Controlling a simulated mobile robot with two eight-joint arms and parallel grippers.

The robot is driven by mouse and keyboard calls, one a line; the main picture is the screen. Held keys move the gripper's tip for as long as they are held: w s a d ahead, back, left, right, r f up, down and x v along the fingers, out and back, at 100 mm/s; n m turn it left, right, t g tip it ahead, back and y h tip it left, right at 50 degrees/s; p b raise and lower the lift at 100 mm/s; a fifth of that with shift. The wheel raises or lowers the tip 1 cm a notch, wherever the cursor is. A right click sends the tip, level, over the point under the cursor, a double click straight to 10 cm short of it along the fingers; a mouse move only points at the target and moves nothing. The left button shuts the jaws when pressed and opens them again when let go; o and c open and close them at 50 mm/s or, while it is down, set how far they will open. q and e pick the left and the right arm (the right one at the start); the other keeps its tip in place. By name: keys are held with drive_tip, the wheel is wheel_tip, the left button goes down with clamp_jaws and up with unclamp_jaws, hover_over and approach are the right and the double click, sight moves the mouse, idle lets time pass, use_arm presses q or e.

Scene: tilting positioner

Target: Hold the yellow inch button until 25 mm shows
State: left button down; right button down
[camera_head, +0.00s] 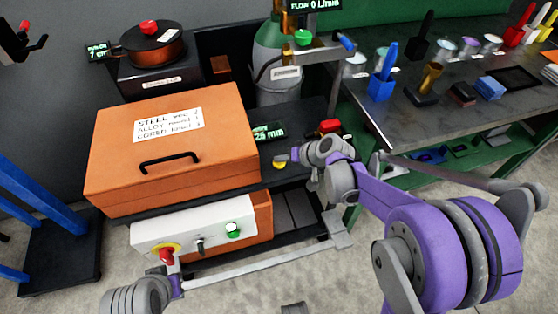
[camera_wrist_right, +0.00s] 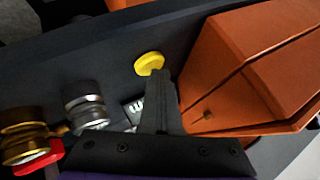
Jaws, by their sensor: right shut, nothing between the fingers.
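The yellow inch button (camera_head: 280,162) is a small round knob on the dark bench top, right of the orange box. A small green-lit display (camera_head: 268,132) behind it shows a mm figure that looks like 25 or 26; the last digit is not sharp. My right gripper (camera_head: 294,155) is shut and empty beside the button. In the right wrist view its closed fingertips (camera_wrist_right: 159,74) reach the edge of the yellow button (camera_wrist_right: 149,63); I cannot tell whether they press it. Part of my left wrist (camera_head: 176,285) shows at the bottom left; its fingers are not clear.
The orange box (camera_head: 220,125) with a black handle stands close left of the button. A red knob (camera_head: 330,126) and metal fittings (camera_wrist_right: 84,103) stand close by. A white panel (camera_head: 205,222) with red and green buttons is below. A gas cylinder (camera_head: 275,60) stands behind.

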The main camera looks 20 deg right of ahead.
sight(282, 164)
drive_tip(key=shift+r, duration=0.15)
drive_tip(key=shift+r+p, duration=0.65)
drive_tip(key=shift+r, duration=0.1)
drive_tip(key=shift+r+p, duration=1.8)
drive_tip(key=shift+r, duration=0.75)
drive_tip(key=shift+f, duration=0.1)
drive_tip(key=s+d+r+g+h+p, duration=0.1)
drive_tip(key=s+r+h+p, duration=0.1)
drive_tip(key=s, duration=1.1)
drive_tip(key=s+d+r+n+h+p, duration=0.1)
drive_tip(key=s+r+h, duration=0.2)
drive_tip(key=s, duration=1)
drive_tip(key=shift+d+g+h+p, duration=0.2)
drive_tip(key=shift+g+h+p, duration=0.1)
drive_tip(key=shift+g+p, duration=0.1)
